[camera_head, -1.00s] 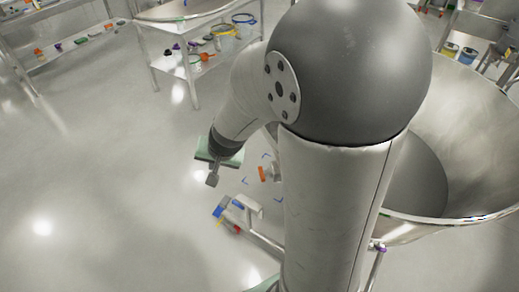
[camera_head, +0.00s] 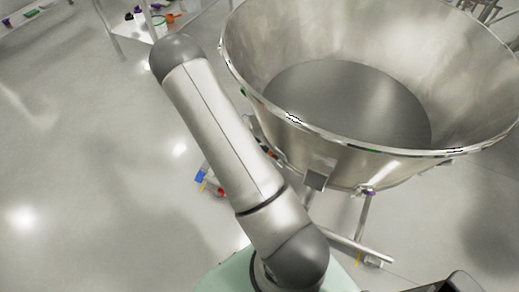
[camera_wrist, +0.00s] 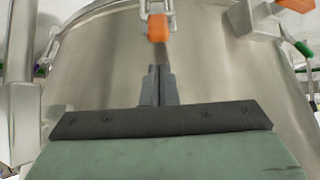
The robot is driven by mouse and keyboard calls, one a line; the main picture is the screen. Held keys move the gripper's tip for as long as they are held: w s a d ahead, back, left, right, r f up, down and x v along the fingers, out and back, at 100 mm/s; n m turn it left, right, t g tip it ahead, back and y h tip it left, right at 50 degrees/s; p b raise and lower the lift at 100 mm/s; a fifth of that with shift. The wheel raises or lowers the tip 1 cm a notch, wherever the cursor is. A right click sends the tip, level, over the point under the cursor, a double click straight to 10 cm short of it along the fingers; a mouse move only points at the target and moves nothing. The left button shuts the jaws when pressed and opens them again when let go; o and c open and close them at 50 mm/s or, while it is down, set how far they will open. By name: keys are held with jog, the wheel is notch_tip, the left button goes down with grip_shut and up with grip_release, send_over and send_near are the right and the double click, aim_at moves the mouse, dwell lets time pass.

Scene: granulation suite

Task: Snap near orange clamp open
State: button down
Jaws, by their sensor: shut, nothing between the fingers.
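An orange clamp (camera_wrist: 157,27) with a metal wire loop shows at the top middle of the wrist view, against the side of a steel vessel (camera_wrist: 215,65). My gripper (camera_wrist: 158,72) is shut and empty. Its fingertips appear just below the orange clamp in the picture; I cannot tell whether they touch it. A second orange clamp (camera_wrist: 297,5) is at the upper right, partly cut off by the frame. In the head view my arm hides the gripper, and I cannot make out the near clamp there.
The large open steel bowl (camera_head: 470,80) fills the right of the head view. A bracket (camera_head: 320,173) and a leg with a purple part (camera_head: 368,192) are below its rim. A blue part (camera_head: 201,176) is near the floor. Floor at left is clear.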

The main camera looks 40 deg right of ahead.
aim_at(271, 152)
jog(key=x, duration=0.6)
dwell(0.3)
